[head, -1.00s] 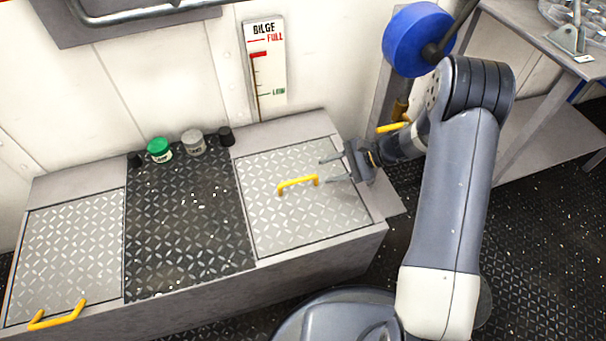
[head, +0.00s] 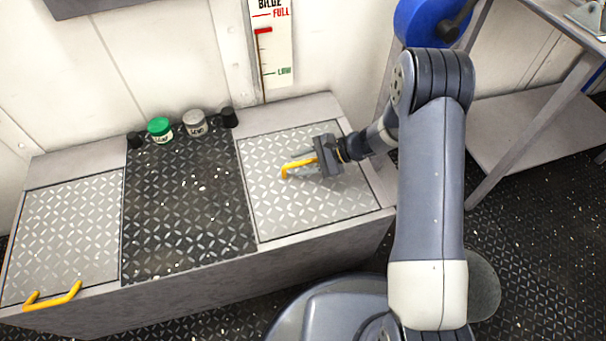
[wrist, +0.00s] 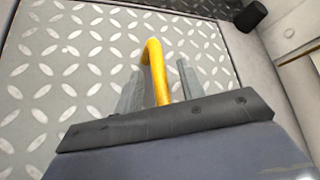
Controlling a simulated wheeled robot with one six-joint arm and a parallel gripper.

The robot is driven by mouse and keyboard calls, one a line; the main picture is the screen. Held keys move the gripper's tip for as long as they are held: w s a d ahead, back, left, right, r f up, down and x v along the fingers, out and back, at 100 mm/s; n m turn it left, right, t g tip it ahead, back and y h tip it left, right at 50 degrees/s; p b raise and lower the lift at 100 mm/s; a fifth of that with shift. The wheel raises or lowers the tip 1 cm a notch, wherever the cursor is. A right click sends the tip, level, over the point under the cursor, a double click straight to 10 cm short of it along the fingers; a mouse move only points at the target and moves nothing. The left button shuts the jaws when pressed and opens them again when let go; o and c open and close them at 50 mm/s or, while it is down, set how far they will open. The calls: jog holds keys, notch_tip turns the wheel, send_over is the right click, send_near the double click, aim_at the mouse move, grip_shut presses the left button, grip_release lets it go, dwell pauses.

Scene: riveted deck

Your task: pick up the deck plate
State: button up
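A light grey diamond-tread deck plate (head: 300,212) lies flat in the right part of the bench top, and it fills the left of the wrist view (wrist: 60,85). A yellow bar handle (head: 286,171) stands on its middle. My gripper (head: 297,164) is low over this plate, coming from the right, with its fingers on either side of the handle. In the wrist view the handle (wrist: 154,58) rises between the two fingers, with a gap to the right finger. The gripper is open. The handle's near end is hidden by the gripper.
A second light plate (head: 70,235) with a yellow handle (head: 53,296) is at the left. Between the plates is a dark tread panel (head: 185,215), with a green-lidded jar (head: 160,130) and a grey-lidded jar (head: 196,124) at its back. A bilge gauge (head: 272,45) hangs on the wall.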

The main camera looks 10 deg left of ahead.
grip_shut()
dwell(0.3)
jog(key=shift+r, duration=0.1)
dwell(1.0)
